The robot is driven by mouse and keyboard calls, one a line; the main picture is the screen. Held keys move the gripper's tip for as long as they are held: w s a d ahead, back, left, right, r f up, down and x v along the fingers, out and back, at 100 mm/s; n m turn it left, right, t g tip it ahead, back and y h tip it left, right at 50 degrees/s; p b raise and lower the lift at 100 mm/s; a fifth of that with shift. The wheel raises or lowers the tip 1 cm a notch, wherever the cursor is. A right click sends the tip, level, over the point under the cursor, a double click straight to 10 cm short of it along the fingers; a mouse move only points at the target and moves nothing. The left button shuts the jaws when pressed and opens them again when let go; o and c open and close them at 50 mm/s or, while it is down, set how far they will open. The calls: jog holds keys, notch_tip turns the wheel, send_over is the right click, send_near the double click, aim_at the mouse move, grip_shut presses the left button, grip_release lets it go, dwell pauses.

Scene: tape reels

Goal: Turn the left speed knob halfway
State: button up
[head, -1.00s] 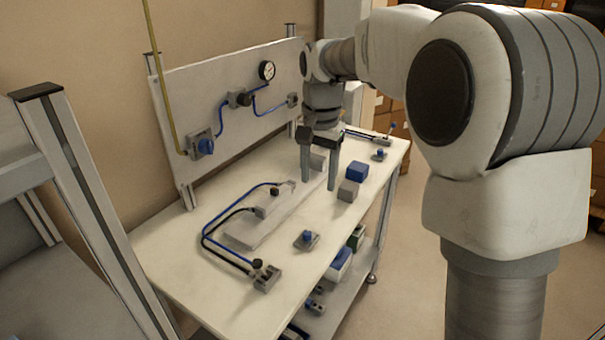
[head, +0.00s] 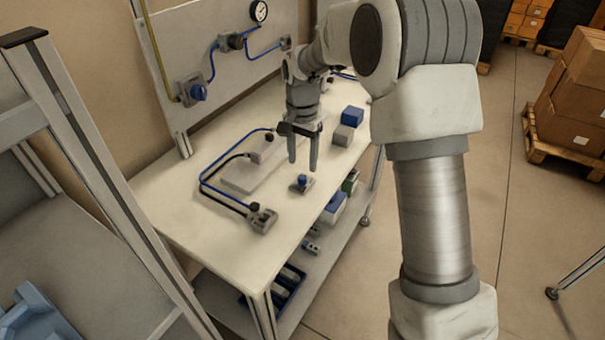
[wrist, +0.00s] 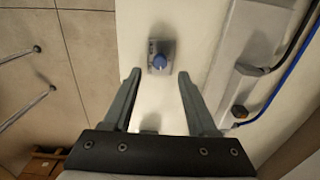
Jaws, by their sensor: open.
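A blue knob (head: 302,180) on a small grey base plate stands on the white bench near its front edge. In the wrist view the blue knob (wrist: 159,62) lies just beyond the gap between my open fingertips (wrist: 159,74). The fingers look apart from it.
A grey block (head: 343,135) and a blue block (head: 352,116) stand behind the knob. A pale raised plate with a fitting (head: 262,150) and blue and black hoses lies to the left, ending at a grey fitting (head: 262,220). The upright panel (head: 170,70) carries a gauge (head: 258,11).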

aim_at(302, 177)
notch_tip(302, 177, down, 5)
jog(key=shift+f, duration=0.1)
dwell(0.3)
grip_shut()
